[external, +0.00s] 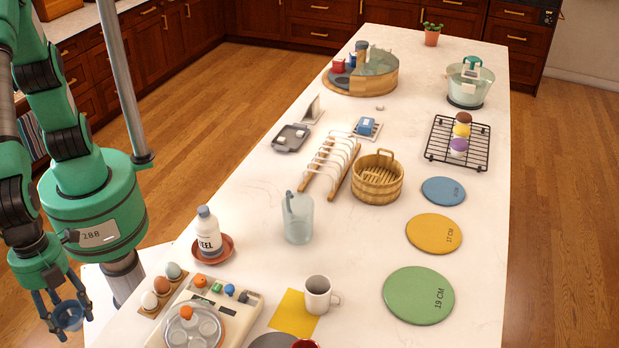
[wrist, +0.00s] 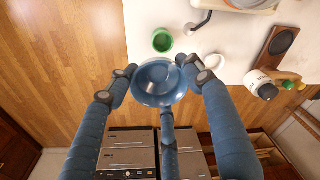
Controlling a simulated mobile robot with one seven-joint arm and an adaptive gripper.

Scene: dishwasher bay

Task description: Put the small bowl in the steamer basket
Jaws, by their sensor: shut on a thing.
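The small bowl (external: 71,312) is blue and round. My gripper (external: 68,318) is shut on it and holds it off the table's left side, at the lower left of the external view. In the wrist view the bowl (wrist: 160,84) is between the fingers, its open mouth towards the camera; it looks empty. The steamer basket (external: 377,191) is a round wooden tub with a handle and a slatted floor. It stands mid-table, far up and right of my gripper, and nothing shows inside it.
Beside the basket stand a wire rack with wooden rails (external: 330,166) and blue, yellow and green discs (external: 433,233). A clear pitcher (external: 298,220), a bottle on a red saucer (external: 209,235), eggs (external: 162,286) and an egg cooker (external: 240,303) lie between my gripper and the basket.

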